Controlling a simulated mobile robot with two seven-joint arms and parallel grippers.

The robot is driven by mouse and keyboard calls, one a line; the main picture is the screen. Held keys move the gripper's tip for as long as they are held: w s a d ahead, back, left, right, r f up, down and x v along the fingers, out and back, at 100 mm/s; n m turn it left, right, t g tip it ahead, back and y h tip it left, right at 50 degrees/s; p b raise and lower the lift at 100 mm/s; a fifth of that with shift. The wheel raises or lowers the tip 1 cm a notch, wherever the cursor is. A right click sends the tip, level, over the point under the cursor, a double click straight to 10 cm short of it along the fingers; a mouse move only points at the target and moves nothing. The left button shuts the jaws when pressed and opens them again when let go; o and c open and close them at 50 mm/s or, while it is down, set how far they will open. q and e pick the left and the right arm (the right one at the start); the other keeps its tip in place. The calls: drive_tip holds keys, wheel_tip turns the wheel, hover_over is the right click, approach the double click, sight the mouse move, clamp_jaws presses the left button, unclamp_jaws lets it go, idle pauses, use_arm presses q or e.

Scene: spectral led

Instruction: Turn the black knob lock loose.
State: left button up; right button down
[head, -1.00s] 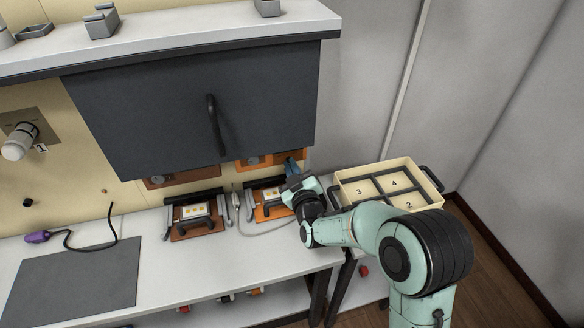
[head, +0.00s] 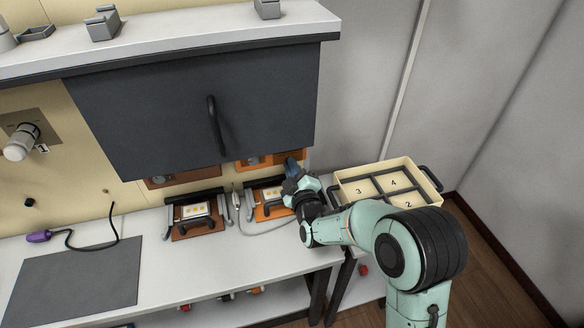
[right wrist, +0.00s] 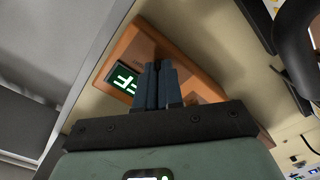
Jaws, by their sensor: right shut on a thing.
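My right gripper (head: 292,166) reaches to the orange box (head: 270,160) on the wall just under the dark cabinet. In the right wrist view its dark fingers (right wrist: 160,82) are close together and point at the front of the orange box (right wrist: 145,48), beside a lit green display (right wrist: 124,80). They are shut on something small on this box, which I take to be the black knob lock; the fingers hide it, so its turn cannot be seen. My left gripper is not in view.
The dark cabinet (head: 200,90) with a black handle hangs right above the gripper. Below on the white bench stand two clamp fixtures (head: 198,213) and (head: 268,197). A cream divided tray (head: 350,174) stands to the right. The bench's left part holds a grey mat (head: 75,280).

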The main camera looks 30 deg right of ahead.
drive_tip(key=c, duration=1.3)
unclamp_jaws()
drive_tip(key=shift+b+v, duration=1.55)
drive_tip(key=shift+v, duration=5.2)
